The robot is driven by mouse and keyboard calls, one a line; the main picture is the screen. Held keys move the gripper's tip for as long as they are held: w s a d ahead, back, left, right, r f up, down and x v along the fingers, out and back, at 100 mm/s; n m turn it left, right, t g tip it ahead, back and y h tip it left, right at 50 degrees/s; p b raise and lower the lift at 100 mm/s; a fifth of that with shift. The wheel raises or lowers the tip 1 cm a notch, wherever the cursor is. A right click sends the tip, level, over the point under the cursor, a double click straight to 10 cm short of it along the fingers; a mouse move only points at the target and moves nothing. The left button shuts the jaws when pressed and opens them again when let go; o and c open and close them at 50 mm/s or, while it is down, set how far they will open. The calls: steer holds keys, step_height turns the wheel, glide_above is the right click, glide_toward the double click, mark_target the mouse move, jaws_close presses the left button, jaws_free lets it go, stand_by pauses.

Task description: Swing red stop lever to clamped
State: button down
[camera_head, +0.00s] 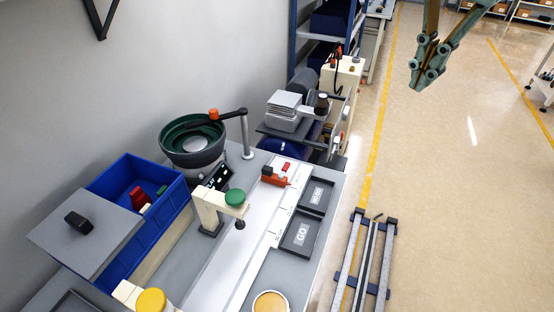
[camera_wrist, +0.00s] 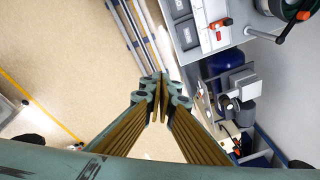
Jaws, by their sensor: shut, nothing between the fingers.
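A small red-orange lever piece (camera_head: 275,177) sits on the white strip of the bench, near the far end of the dark trays. It also shows in the wrist view (camera_wrist: 221,23), at the top right. A flat red piece (camera_head: 286,167) lies just beyond it. Which position the lever is in is too small to tell. My gripper (camera_head: 417,82) hangs over the open floor, well to the right of the bench. Its fingers are together and empty in the wrist view (camera_wrist: 160,88).
A green bowl feeder (camera_head: 193,140) has a black arm with an orange knob (camera_head: 213,114) over it. A cream post with a green cap (camera_head: 235,198) stands beside the strip. Dark trays (camera_head: 299,233) line the bench edge. My floor rail (camera_head: 362,262) runs alongside; the floor beyond is clear.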

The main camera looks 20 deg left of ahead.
steer(key=w+a+f+m+g+h, duration=0.1)
steer(key=w+a+f+m, duration=0.2)
steer(key=w+a+f, duration=0.4)
steer(key=w+a+f+m+g, duration=0.1)
steer(key=w+a+f+m, duration=0.1)
steer(key=w+a+f, duration=0.5)
steer(key=w+a+f+m+h, duration=0.2)
steer(key=w+a+f+m, duration=0.25)
steer(key=a+f, duration=0.6)
steer(key=m+g+h+b, duration=0.1)
steer(key=m, duration=0.2)
glide_toward(284, 170)
steer(key=w+a+r, duration=0.2)
steer(key=w+a, duration=0.1)
steer(key=shift+a+r, duration=0.1)
steer(key=shift+a, duration=0.2)
steer(key=shift+n, duration=0.25)
steer(key=shift+b+x, duration=0.75)
steer(key=shift+x, duration=4.25)
